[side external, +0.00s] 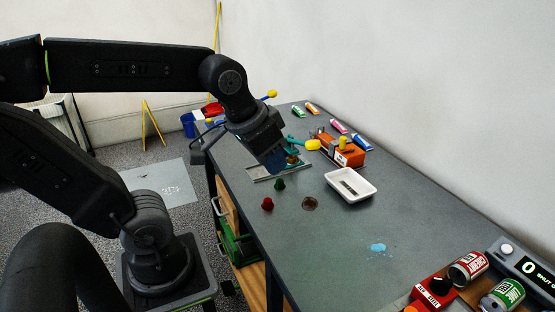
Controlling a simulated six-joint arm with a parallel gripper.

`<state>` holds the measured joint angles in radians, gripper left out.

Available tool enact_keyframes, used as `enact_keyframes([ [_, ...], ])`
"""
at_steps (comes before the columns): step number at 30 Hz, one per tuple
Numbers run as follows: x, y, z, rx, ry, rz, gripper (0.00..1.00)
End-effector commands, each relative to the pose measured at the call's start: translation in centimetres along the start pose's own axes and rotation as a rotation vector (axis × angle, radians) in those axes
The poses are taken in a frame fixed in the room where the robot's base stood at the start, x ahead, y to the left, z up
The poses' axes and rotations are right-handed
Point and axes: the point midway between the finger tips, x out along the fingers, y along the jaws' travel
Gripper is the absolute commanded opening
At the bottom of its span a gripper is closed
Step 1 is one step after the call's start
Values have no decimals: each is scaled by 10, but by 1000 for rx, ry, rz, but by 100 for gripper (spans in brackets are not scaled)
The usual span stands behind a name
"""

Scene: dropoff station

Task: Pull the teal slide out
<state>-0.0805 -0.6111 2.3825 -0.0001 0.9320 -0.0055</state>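A small teal part (296,140), which looks like the slide, shows just right of my gripper, near the back of the dark table. A flat grey rail or plate (262,174) lies under and around the gripper. My gripper (277,168) points down over this plate, its dark blue fingers close to the teal part. The arm and fingers hide much of the slide. I cannot tell whether the fingers touch it or how far apart they are.
An orange box (346,154) with tools stands to the right. A white tray (369,187) sits nearer the middle. A green piece (279,184) and a red piece (267,204) lie in front of the gripper. Several tubes lie behind.

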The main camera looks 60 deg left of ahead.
Motion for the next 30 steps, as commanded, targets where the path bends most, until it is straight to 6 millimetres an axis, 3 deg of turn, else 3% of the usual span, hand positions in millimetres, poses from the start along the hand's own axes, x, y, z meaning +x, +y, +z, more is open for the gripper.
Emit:
enact_keyframes([
  [6, 24, -59, -77, -189, -126, -71, 48],
  [8, 34, -80, -94, -242, -161, -87, 52],
  [13, 71, -150, -131, -394, -254, -123, 52],
  [17, 104, -211, -143, -511, -321, -142, 52],
  [21, 135, -267, -142, -611, -378, -152, 52],
  [25, 153, -298, -137, -668, -409, -155, 52],
  [30, 163, -311, -132, -691, -421, -155, 52],
])
